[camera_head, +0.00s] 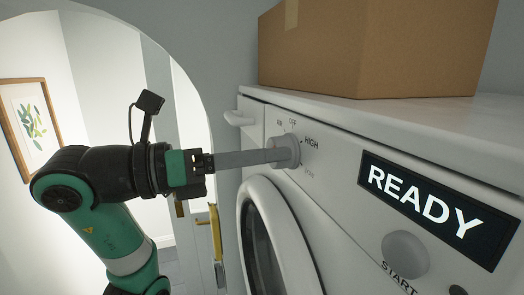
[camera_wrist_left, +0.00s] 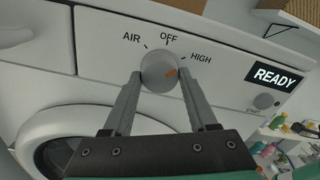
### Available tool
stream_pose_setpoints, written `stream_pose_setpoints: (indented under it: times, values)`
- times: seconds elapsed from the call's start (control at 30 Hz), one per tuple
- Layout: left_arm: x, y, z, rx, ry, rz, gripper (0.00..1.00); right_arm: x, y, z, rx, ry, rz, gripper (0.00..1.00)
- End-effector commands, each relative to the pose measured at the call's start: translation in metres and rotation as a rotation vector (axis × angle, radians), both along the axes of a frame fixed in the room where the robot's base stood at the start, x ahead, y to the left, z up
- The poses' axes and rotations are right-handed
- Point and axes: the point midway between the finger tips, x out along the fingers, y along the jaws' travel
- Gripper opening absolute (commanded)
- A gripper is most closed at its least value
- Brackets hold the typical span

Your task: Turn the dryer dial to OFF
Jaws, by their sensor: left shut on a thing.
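The dryer dial (camera_head: 286,151) is a round grey knob on the white dryer's front panel. My right gripper is in neither view.
A READY display (camera_head: 424,206) and a round START button (camera_head: 406,253) are right of the dial. The round dryer door (camera_head: 252,205) is below it. A cardboard box (camera_head: 372,50) sits on top of the dryer (camera_head: 440,110). Small items on shelves (camera_wrist_left: 285,130) show at right in the wrist view.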

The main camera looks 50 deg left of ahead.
Motion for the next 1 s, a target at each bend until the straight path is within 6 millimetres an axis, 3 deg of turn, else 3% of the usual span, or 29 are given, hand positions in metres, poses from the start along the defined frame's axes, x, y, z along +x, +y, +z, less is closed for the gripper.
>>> stream_pose_setpoints:
  times: [0.6,1.0]
  values:
    - [0.0,0.0,0.004,-0.508,0.196,0.0,0.03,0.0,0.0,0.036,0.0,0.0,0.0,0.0]
    - [0.0,0.0,0.002,-0.694,0.267,0.0,0.03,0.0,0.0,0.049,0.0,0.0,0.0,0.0]
